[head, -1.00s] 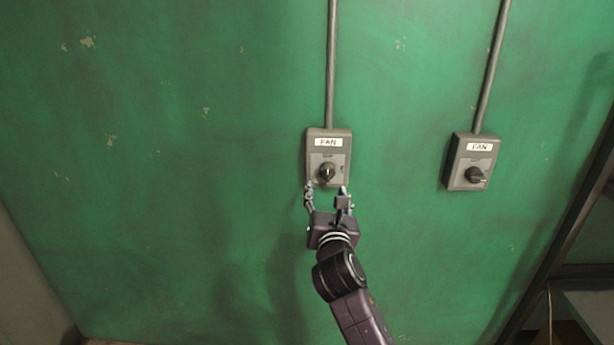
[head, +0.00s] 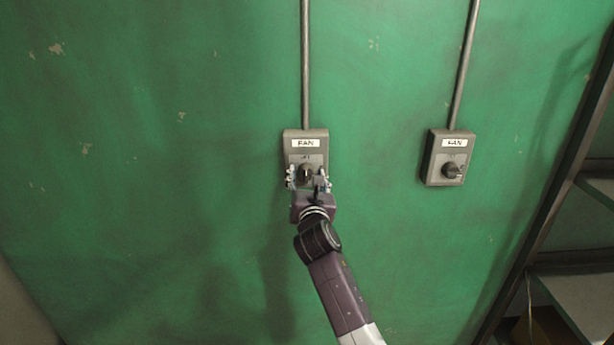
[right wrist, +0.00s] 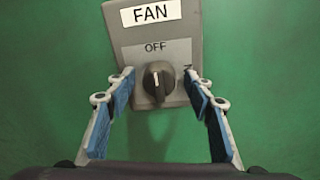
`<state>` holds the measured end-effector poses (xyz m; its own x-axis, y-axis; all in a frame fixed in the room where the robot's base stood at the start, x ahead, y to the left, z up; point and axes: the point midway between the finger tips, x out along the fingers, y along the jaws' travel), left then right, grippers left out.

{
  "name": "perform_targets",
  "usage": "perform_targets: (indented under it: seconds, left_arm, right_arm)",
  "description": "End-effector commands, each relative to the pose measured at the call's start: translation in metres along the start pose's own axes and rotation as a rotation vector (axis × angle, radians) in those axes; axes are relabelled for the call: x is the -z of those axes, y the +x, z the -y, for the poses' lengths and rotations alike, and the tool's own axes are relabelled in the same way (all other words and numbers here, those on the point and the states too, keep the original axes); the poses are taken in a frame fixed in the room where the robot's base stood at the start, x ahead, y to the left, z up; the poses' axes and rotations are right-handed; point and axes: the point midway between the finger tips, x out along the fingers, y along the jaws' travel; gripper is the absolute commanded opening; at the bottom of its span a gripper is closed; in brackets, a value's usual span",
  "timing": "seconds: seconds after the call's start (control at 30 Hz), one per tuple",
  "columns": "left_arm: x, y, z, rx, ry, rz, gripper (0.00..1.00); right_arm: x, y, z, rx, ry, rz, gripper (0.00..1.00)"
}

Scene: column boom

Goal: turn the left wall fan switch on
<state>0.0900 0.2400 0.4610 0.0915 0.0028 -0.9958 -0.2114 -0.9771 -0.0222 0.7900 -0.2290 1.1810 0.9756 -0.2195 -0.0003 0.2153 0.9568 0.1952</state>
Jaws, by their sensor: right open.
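The left fan switch is a grey box (head: 305,150) with a white FAN label on the green wall. Its dark round knob (head: 306,173) also shows in the right wrist view (right wrist: 158,80), with its ridge pointing up toward the word OFF. My right gripper (head: 307,180) is at the lower part of this box. In the right wrist view its blue-padded fingers (right wrist: 161,92) are open, one on each side of the knob, with gaps between them and it. The left gripper is not in view.
A second FAN switch box (head: 447,150) with its own knob (head: 452,170) is on the wall to the right. Conduits (head: 305,60) run up from both boxes. A metal shelf rack (head: 565,262) stands at the far right. The wall to the left is clear.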

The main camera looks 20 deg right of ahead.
Motion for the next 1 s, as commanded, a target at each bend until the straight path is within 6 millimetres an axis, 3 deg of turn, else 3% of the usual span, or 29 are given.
perform_targets:
  seconds: [0.1, 0.47, 0.77, 1.0]
  left_arm:
    - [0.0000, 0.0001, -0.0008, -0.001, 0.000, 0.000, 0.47]
    - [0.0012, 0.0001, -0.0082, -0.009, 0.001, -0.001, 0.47]
    - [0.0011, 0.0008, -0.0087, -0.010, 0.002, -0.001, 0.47]
    - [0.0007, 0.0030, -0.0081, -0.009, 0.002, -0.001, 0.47]
  right_arm:
    - [0.0000, -0.0002, -0.0001, 0.000, 0.000, 0.000, 0.46]
    - [0.0002, -0.0003, 0.0000, 0.000, 0.000, 0.000, 0.06]
    - [0.0005, -0.0003, 0.0003, 0.000, 0.035, 0.002, 0.06]
    - [0.0010, -0.0002, 0.0011, -0.001, 0.166, 0.010, 0.06]
